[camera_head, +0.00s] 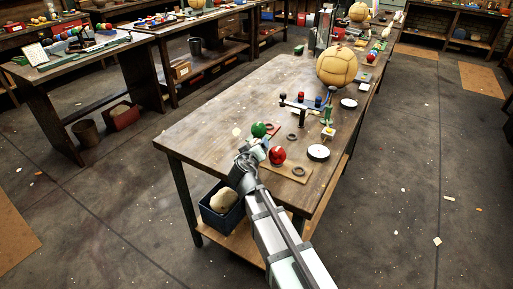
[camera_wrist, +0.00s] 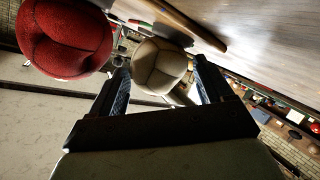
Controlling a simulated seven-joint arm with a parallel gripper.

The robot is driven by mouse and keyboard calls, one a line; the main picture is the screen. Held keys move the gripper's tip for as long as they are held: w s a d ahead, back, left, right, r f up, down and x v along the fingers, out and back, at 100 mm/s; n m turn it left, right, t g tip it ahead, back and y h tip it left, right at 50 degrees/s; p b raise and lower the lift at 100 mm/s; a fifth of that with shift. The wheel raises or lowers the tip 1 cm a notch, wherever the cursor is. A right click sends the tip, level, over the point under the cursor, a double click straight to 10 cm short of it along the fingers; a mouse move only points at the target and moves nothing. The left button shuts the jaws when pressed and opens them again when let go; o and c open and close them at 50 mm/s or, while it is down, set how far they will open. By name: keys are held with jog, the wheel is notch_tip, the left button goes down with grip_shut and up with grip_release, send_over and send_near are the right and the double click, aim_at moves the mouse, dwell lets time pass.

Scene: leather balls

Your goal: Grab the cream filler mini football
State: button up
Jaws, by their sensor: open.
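In the wrist view, a cream panelled ball (camera_wrist: 158,68) with dark seams shows between the two dark fingers of my gripper (camera_wrist: 163,66). The fingers are open, with a gap on both sides of the ball; I cannot tell how far ahead it is. In the head view my gripper (camera_head: 247,161) is at the near end of the workbench (camera_head: 225,115), left of a red ball (camera_head: 277,155) and just below a green ball (camera_head: 259,129). I cannot make out the cream ball there; my gripper may hide it. The red ball (camera_wrist: 64,38) is large and close at the wrist view's upper left.
A large tan ball (camera_head: 337,66) stands farther back on the bench. A blue bin (camera_head: 222,213) with a pale lump sits below. The bench's left middle is mostly clear.

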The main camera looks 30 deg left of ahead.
jog(key=shift+w+a+f, duration=0.1)
jog(key=shift+w+a, duration=0.05)
jog(key=shift+w, duration=0.2)
jog(key=shift+c, duration=0.5)
jog(key=c, duration=0.8)
jog(key=shift+o, duration=0.2)
